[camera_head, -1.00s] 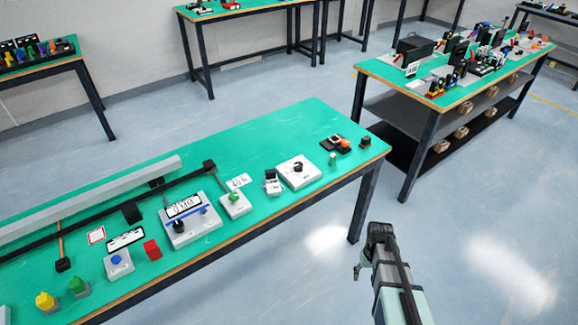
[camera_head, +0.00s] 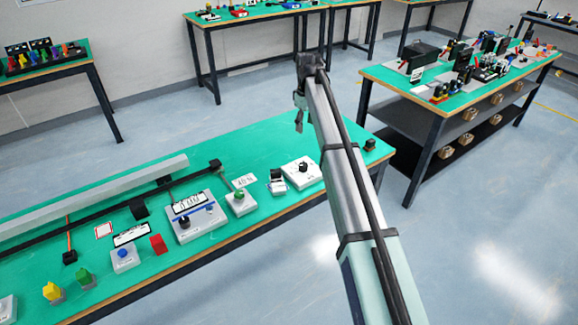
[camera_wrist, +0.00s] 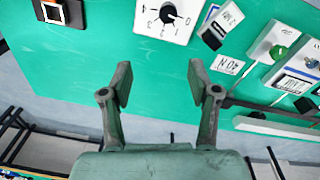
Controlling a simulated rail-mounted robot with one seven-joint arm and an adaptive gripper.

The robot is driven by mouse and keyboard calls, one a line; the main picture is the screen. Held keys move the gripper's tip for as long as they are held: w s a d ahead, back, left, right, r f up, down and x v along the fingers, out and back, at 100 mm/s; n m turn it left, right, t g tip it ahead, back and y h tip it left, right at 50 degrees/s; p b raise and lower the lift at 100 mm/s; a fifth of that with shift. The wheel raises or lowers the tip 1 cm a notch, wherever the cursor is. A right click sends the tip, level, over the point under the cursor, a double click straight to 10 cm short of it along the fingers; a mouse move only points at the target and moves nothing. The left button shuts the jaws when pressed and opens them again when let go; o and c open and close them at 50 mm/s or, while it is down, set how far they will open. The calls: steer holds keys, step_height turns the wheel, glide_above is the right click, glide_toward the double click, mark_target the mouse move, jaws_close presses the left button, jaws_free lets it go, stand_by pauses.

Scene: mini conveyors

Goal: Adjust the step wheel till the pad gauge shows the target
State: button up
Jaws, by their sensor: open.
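A white box with a black knob and a numbered dial (camera_head: 303,171) stands near the right end of the green table; it looks like the step wheel. In the wrist view the dial (camera_wrist: 168,14) shows numbers around the knob, at the top edge and partly cut off. A small black-and-white block (camera_head: 277,182) stands beside it, possibly the gauge; its label (camera_wrist: 225,18) is too small to read surely. A white card reading about "40 N" (camera_wrist: 227,65) lies nearby. My gripper (camera_wrist: 160,83) is open and empty above the table, apart from the dial; it is small in the head view (camera_head: 299,115).
Left of the dial stand a green-knobbed box (camera_head: 239,202) and a panel with a display and black knob (camera_head: 195,222). A red block (camera_head: 158,244) and blue-button box (camera_head: 124,258) are further left. A long grey rail (camera_head: 95,203) runs behind. The green surface behind the dial is clear.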

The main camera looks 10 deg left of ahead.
mark_target(303, 165)
steer(key=shift+n+g, duration=0.4)
steer(key=shift+n, duration=0.5)
steer(key=f+p, duration=0.1)
steer(key=f, duration=0.5)
steer(key=f+p, duration=0.1)
steer(key=f, duration=0.5)
steer(key=s+f+p, duration=0.1)
steer(key=f, duration=0.5)
steer(key=c, duration=1.2)
